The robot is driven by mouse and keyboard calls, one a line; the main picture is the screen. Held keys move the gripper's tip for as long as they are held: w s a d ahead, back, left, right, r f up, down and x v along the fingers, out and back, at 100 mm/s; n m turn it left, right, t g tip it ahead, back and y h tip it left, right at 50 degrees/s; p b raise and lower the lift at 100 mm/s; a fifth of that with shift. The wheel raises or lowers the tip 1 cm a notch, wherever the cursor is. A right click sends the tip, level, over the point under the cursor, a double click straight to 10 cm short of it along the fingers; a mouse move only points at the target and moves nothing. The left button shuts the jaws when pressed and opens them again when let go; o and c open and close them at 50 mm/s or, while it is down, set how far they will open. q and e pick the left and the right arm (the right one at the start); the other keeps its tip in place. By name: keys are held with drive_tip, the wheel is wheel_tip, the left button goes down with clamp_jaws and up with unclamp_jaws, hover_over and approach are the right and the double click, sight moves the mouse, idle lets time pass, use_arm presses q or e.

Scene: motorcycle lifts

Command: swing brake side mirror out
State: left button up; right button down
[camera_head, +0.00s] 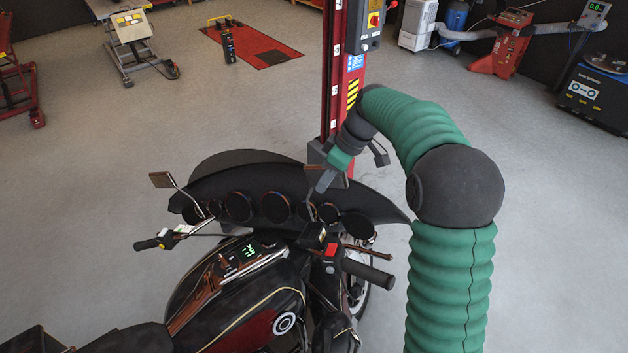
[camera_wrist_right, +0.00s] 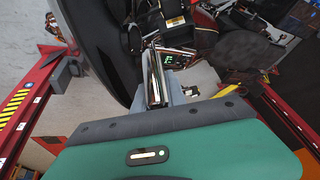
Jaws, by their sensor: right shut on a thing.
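The brake side mirror (camera_head: 327,178) stands above the right handlebar, in front of the dark fairing (camera_head: 262,172) of the motorcycle. My right gripper (camera_head: 324,172) reaches down from the upper right and is shut on this mirror. In the right wrist view, the mirror (camera_wrist_right: 157,78) shows edge-on between the fingers (camera_wrist_right: 160,94). The gripper hides part of the mirror in the head view. The other mirror (camera_head: 162,180) stands on its stalk at the left handlebar, untouched. My left gripper is not in view.
The right handlebar grip (camera_head: 368,272) and the red switch (camera_head: 330,250) lie just below the mirror. A red lift post (camera_head: 338,90) stands close behind my right gripper. The grey floor (camera_head: 540,240) to the right is clear.

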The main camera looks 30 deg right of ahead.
drive_tip(key=shift+w+d+n, duration=0.15)
drive_tip(key=shift+d+n, duration=0.15)
drive_tip(key=shift+d, duration=0.1)
drive_tip(key=shift+g+p, duration=0.3)
drive_tip(key=c, duration=1.4)
unclamp_jaws()
drive_tip(key=shift+y, duration=0.3)
drive_tip(key=shift+o, duration=0.2)
drive_tip(key=shift+d, duration=0.2)
drive_tip(key=shift+d, duration=0.1)
